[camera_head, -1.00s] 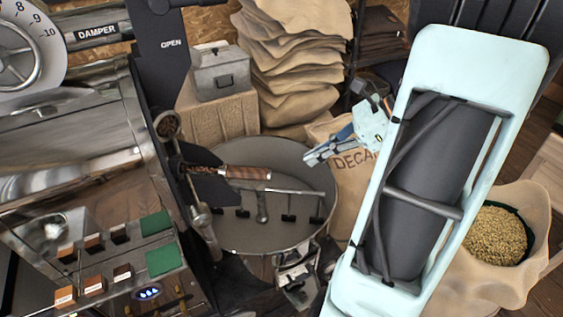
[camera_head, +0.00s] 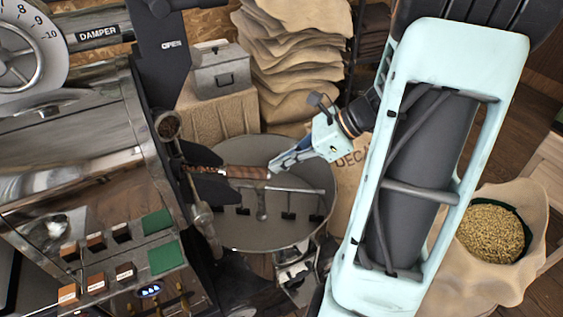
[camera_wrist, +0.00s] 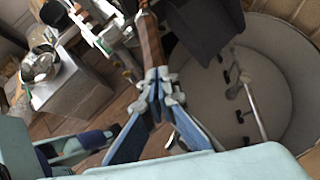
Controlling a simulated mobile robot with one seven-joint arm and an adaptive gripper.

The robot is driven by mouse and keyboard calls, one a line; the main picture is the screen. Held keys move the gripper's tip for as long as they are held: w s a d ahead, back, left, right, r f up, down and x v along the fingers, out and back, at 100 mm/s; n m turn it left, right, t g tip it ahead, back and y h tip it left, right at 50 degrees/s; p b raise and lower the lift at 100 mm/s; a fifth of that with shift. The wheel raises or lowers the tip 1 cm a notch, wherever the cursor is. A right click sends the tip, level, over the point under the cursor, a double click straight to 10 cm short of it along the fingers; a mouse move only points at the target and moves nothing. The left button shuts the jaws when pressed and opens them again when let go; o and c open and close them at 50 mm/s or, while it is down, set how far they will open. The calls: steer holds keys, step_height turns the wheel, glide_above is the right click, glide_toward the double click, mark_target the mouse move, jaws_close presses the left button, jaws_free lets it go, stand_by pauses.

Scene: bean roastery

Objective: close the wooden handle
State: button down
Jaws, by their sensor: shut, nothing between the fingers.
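The wooden handle (camera_head: 243,172) sticks out to the right from the front of the roaster, above the round cooling tray (camera_head: 300,222). My gripper (camera_head: 273,170) is shut and empty, with its fingertips at the handle's free right end. I cannot tell whether they touch it. In the wrist view the handle (camera_wrist: 151,42) runs upward just beyond the shut fingertips of my gripper (camera_wrist: 158,92). A dark plate (camera_head: 208,186) sits by the handle's left end.
A panel with green (camera_head: 155,224) and brown switches is at the lower left. A metal box (camera_head: 220,72) and stacked sacks (camera_head: 295,60) stand behind. An open sack of beans (camera_head: 493,235) stands at the right. Open air lies above the cooling tray.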

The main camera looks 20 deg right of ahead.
mark_target(235, 166)
steer(key=w+a, duration=0.1)
steer(key=a, duration=0.2)
steer(key=w+a, duration=0.2)
steer(key=a, duration=0.1)
steer(key=w+a, duration=0.2)
steer(key=a, duration=0.1)
steer(key=shift+w+a, duration=0.25)
steer(key=shift+r, duration=0.1)
